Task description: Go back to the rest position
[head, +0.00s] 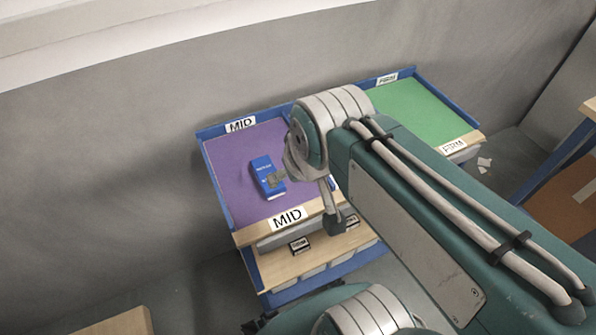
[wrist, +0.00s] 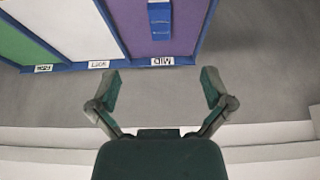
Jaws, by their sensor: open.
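My gripper (wrist: 158,85) is open in the wrist view, with nothing between its fingers. In the head view my arm reaches over the lift column, and the fingers are partly hidden behind my wrist. A blue box (head: 268,176) lies on the purple MID section (head: 232,160). It also shows in the wrist view (wrist: 160,20), above and apart from my fingertips. The purple section shows there too (wrist: 187,40).
A green section (head: 415,107) labelled FIRM lies at the right, and a white section (wrist: 65,25) lies between it and the purple one. Blue rims edge the sections. A grey wall (head: 130,130) stands behind. A wooden shelf (head: 315,262) sits below the purple section.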

